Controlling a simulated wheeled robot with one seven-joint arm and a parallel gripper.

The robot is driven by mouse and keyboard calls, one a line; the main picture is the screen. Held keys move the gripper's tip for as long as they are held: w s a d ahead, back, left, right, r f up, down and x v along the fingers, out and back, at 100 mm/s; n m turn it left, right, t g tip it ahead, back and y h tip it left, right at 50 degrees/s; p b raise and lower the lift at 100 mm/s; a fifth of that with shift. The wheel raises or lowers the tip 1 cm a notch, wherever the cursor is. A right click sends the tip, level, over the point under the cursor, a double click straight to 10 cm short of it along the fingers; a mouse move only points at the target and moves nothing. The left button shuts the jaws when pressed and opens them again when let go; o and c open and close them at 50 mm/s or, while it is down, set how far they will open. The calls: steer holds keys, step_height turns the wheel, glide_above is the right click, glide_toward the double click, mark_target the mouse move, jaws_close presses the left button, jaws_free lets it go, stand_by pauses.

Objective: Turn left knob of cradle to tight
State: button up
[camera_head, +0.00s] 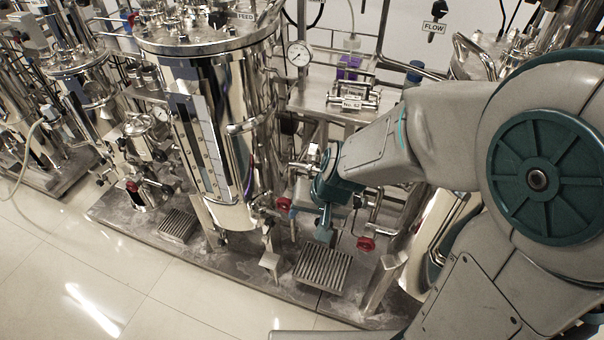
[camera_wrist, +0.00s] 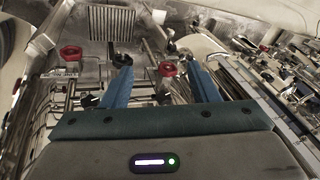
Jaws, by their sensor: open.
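A metal bracket with small rods and round ends, which looks like the cradle (camera_head: 353,101), stands on a steel shelf at top centre in the head view. It carries a white tag. Its left knob is too small to make out clearly, and its setting cannot be read. My gripper (camera_head: 325,228) hangs low in front of the skid, below and apart from the cradle. In the wrist view my gripper (camera_wrist: 156,66) has two blue fingers spread apart with nothing held between them. I cannot make out the cradle in the wrist view.
Red valve handles (camera_head: 283,204) and (camera_head: 365,243) flank my gripper; handles also show in the wrist view (camera_wrist: 70,53). A large steel tank (camera_head: 215,130) stands to the left. A purple item (camera_head: 348,68) and gauge (camera_head: 298,54) are near the cradle. The floor (camera_head: 60,270) is clear.

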steer(key=w+a+f+t+h+b, duration=0.2)
steer(key=f+t+h, duration=0.1)
steer(key=f, duration=0.6)
steer(key=w+a+f+t+h+b, duration=0.2)
steer(key=f+h, duration=0.2)
steer(key=f, duration=0.5)
steer(key=a+r+n+t+h+b, duration=0.1)
steer(key=a+r+t+h+b, duration=0.15)
steer(key=r+t, duration=0.6)
steer(key=shift+t, duration=0.35)
steer(key=x, duration=0.8)
steer(key=f+x, duration=0.1)
steer(key=x, duration=0.4)
steer(key=shift+a, duration=0.2)
steer(key=c, duration=1)
